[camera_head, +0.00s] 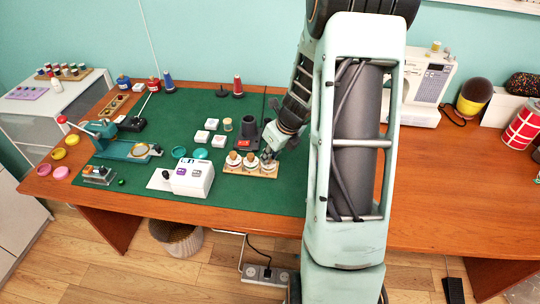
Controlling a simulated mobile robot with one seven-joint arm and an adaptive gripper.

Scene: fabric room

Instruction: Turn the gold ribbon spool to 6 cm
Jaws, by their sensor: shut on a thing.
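A small wooden stand (236,171) on the green mat holds three pale round spools in a row. The left spool (233,158) and the middle spool (250,161) have brownish tops. My gripper (269,156) reaches down from the upper right and is shut on the right spool (268,166), whose top it partly hides. The spools are too small to tell which one carries gold ribbon, and no centimetre marks can be read.
A white box with coloured labels (190,178) stands left of the stand. A dark holder (246,134) and several white blocks (211,124) are behind.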

